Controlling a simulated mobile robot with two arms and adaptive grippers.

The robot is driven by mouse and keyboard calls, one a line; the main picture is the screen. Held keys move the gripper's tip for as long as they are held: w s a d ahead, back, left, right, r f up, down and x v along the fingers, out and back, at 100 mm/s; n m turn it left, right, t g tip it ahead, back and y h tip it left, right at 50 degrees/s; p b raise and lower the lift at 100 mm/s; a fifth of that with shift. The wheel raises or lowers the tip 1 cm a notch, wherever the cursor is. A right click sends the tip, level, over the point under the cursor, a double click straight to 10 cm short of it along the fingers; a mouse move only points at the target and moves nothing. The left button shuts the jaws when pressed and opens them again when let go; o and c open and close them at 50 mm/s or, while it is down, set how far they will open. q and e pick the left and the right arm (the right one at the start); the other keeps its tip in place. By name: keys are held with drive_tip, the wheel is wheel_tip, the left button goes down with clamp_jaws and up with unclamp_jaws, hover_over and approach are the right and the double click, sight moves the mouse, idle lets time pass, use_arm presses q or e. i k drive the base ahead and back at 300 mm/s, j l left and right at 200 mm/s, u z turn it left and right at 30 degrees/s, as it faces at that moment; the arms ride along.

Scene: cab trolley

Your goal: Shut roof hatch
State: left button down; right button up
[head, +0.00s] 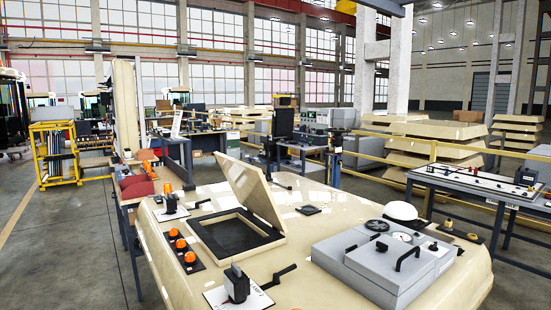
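The roof hatch stands open on the cream cab roof (310,212). Its cream lid (248,190) is tilted up steeply from the right edge of the opening. The square opening has a black-edged frame (262,238) and a dark inside (228,233). Nothing is seen touching the lid. Neither of my grippers shows in the head view.
Near the hatch are orange lamps (181,245), a crank handle (278,277) on a white plate, and a lever (197,205). A grey box with black handles (385,262) and a white dome (400,211) sit to the right. A side table (480,186) stands at far right.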

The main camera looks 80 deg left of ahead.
sight(248, 183)
drive_tip(key=k+j+u, duration=0.15)
drive_tip(key=k+j, duration=0.3)
drive_tip(key=k+j+u, duration=0.15)
drive_tip(key=k+j, duration=0.25)
drive_tip(key=j, duration=0.1)
